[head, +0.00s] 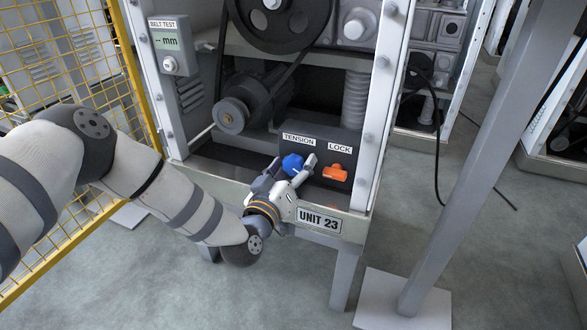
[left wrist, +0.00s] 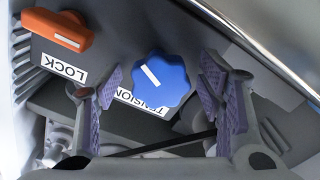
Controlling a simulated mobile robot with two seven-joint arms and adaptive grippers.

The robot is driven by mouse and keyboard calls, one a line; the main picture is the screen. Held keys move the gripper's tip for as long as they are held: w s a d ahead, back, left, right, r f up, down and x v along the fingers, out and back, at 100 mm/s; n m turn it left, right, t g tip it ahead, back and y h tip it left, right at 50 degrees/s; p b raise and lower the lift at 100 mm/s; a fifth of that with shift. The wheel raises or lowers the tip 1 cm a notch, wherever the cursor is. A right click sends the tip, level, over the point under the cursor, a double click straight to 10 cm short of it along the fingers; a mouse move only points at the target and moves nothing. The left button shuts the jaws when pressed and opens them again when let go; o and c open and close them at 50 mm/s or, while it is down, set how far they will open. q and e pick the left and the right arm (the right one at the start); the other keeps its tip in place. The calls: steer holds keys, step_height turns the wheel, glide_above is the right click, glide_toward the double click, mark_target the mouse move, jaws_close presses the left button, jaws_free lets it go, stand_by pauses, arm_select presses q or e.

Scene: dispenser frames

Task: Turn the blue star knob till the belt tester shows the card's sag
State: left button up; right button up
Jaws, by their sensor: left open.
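The blue star knob (head: 292,164) sits on a dark panel under the TENSION label (head: 298,139). It also shows in the left wrist view (left wrist: 160,81), with a white line on its face. My left gripper (head: 289,171) is open in front of the knob, its fingers to either side. In the left wrist view the fingers (left wrist: 160,100) stand apart with the knob between them; I cannot tell whether they touch it. The belt tester (head: 170,43) is at the upper left of the frame, its display reading "-- mm". No card is in view. My right gripper is not in view.
An orange LOCK handle (head: 336,173) sits just right of the knob, also seen in the left wrist view (left wrist: 57,31). A belt runs from the large pulley (head: 273,14) to a smaller one (head: 231,115). A yellow mesh fence (head: 66,50) stands left, a grey post (head: 484,150) right.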

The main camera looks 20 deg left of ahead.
arm_select(q)
steer(key=c, duration=1.1)
steer(key=shift+r+m+p, duration=0.25)
steer(key=shift+m+p, duration=0.45)
steer(key=shift+c, duration=0.2)
steer(key=shift+f, duration=0.3)
steer(key=o, duration=1.1)
steer(key=shift+o, duration=0.2)
steer(key=s, duration=1.2)
steer(key=shift+a, duration=0.25)
steer(key=shift+r, duration=0.1)
